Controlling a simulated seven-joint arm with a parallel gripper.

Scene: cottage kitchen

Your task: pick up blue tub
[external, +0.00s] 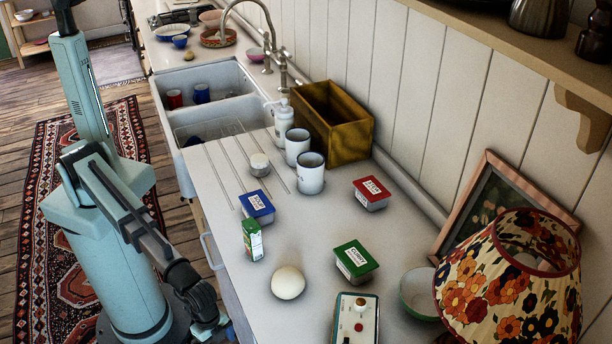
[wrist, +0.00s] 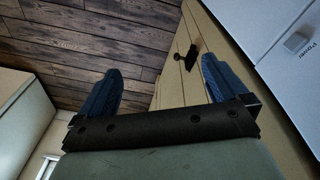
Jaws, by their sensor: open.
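The blue tub (external: 257,206) has a blue lid with a white label and stands on the white counter, left of the middle in the external view. A small green-and-white carton (external: 252,240) stands just in front of it. My gripper (external: 217,326) is low at the left, beside the counter's front edge and well apart from the tub. In the wrist view my gripper (wrist: 155,92) shows two blue fingers spread wide with nothing between them. The wrist view shows floor boards and cabinet fronts, and the tub is out of it.
A red-lidded tub (external: 371,192), a green-lidded tub (external: 355,261), a white egg-like ball (external: 288,282) and white mugs (external: 310,174) stand around on the counter. A wooden box (external: 331,121) is behind. The sink (external: 214,104) lies beyond. A flowered lamp (external: 512,270) fills the right.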

